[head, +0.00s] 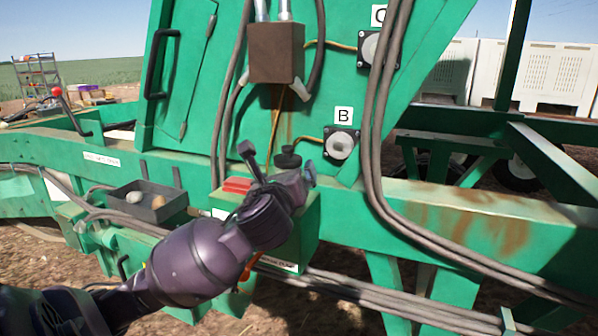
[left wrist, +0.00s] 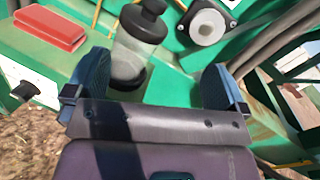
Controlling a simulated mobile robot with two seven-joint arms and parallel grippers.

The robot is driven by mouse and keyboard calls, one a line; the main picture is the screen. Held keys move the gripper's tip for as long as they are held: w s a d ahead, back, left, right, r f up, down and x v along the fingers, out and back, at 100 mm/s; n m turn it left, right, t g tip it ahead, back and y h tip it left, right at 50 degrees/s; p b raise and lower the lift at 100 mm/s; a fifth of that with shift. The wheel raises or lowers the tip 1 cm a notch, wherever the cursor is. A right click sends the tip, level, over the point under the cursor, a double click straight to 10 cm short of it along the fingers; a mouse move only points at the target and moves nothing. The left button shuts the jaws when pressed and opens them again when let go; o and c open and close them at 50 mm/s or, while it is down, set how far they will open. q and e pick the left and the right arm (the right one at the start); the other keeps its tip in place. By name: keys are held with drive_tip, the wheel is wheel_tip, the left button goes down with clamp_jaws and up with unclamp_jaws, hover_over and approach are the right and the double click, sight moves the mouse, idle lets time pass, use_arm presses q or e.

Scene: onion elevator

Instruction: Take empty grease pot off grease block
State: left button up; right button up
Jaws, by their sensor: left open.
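The grease pot is a clear, empty-looking cylinder with a black cap. In the head view its black cap (head: 288,159) shows just beyond my left gripper (head: 279,168), whose arm hides most of the body. In the left wrist view the grease pot (left wrist: 137,48) stands upright in a dark round seat on the green grease block (left wrist: 95,98). My left gripper (left wrist: 157,68) is open, its blue-padded fingers on either side of the pot's line, the left finger nearer to it. No grip on the pot shows. My right gripper is not in view.
A red pad (left wrist: 48,28) lies on the block's top beside the pot. A round fitting (head: 341,145) labelled B is on the green panel behind. Thick grey hoses (head: 376,130) run down at the right. A dark tray (head: 140,212) with roundish objects sits at the left.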

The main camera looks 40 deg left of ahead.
sight(286, 166)
use_arm(q)
drive_tip(key=w+a+m, duration=0.2)
drive_tip(key=w+a+g+y, duration=0.1)
drive_tip(key=w+a, duration=0.1)
drive_tip(key=shift+f+m+p, duration=0.3)
drive_tip(key=shift+m, duration=0.1)
drive_tip(key=shift+f+p+x, duration=0.15)
drive_tip(key=shift+p+x, duration=0.1)
drive_tip(key=shift+x, duration=1)
drive_tip(key=shift+f+p+x, duration=0.15)
drive_tip(key=shift+p+x, duration=0.1)
drive_tip(key=shift+x, duration=1)
drive_tip(key=c, duration=1.1)
